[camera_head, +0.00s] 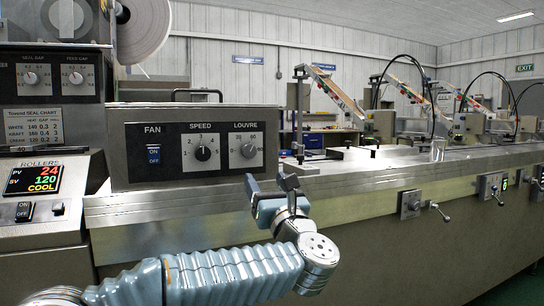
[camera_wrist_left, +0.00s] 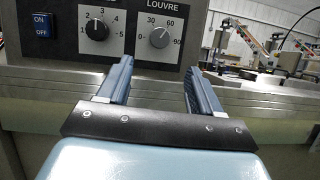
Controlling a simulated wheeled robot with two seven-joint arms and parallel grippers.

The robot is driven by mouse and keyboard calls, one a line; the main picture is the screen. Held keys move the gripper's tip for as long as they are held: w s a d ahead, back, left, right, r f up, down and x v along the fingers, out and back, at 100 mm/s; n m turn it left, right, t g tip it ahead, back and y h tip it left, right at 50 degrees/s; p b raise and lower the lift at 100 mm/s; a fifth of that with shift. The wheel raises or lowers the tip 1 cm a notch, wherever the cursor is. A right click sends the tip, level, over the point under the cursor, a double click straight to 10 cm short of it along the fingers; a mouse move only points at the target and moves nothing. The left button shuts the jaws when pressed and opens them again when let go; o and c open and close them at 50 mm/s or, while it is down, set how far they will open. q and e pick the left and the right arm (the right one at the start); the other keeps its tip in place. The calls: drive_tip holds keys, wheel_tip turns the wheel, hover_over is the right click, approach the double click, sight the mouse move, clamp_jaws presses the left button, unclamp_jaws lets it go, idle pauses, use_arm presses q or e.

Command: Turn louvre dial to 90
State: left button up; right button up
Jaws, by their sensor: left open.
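The louvre dial (camera_head: 248,150) is a grey knob at the right end of the dark control panel, below the word LOUVRE, with marks from 0 to 90. It also shows in the left wrist view (camera_wrist_left: 159,38), where its pointer line leans to the upper right, toward the 60 side. My left gripper (camera_head: 270,186) is below and slightly right of the dial, apart from it. In the left wrist view its two blue fingers (camera_wrist_left: 158,80) stand wide apart with nothing between them, and the dial shows above the gap. My right gripper is not in view.
The black speed dial (camera_head: 203,153) sits close left of the louvre dial, and the blue fan switch (camera_head: 153,154) is farther left. A metal ledge (camera_head: 190,197) runs below the panel box. The rollers display (camera_head: 36,180) is at far left.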

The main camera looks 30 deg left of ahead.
sight(250, 153)
use_arm(q)
drive_tip(key=p+x, duration=0.4)
drive_tip(key=x, duration=0.7)
drive_tip(key=shift+w+a+r, duration=0.1)
drive_tip(key=shift+w+a, duration=0.15)
drive_tip(key=shift+a, duration=0.05)
drive_tip(key=shift+w+a+r, duration=0.1)
drive_tip(key=shift+w+a, duration=0.2)
drive_tip(key=shift+a, duration=0.1)
